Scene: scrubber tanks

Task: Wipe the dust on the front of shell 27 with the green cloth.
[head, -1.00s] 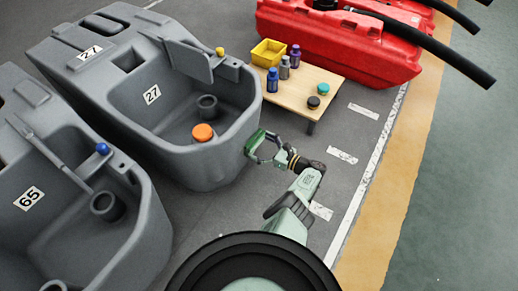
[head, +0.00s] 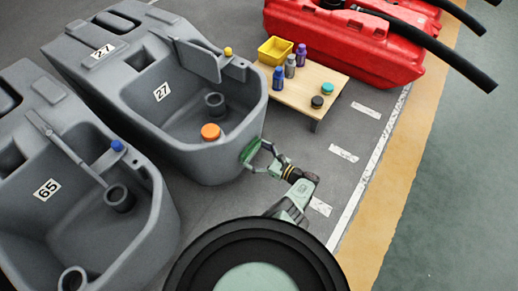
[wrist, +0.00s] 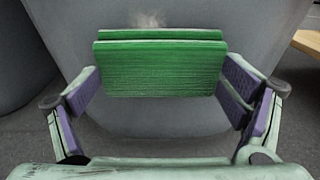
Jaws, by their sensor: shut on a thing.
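Shell 27 (head: 185,125) is a grey open tank with two "27" labels, in the upper left of the head view. Its front wall (wrist: 160,18) fills the back of the wrist view. A pale dusty patch (wrist: 149,19) shows on that wall just above the cloth. My gripper (head: 254,152) is at the shell's front end, its fingers shut on the green cloth (wrist: 160,68), a folded block held level between them. The cloth is close against the wall; I cannot tell whether it touches. The cloth covers the wall behind it.
Shell 65 (head: 75,180) stands left of shell 27. A low wooden table (head: 300,95) with a yellow bin (head: 276,51), bottles and small jars stands behind my gripper to the right. A red tank (head: 350,45) is beyond it. Floor to the right is clear.

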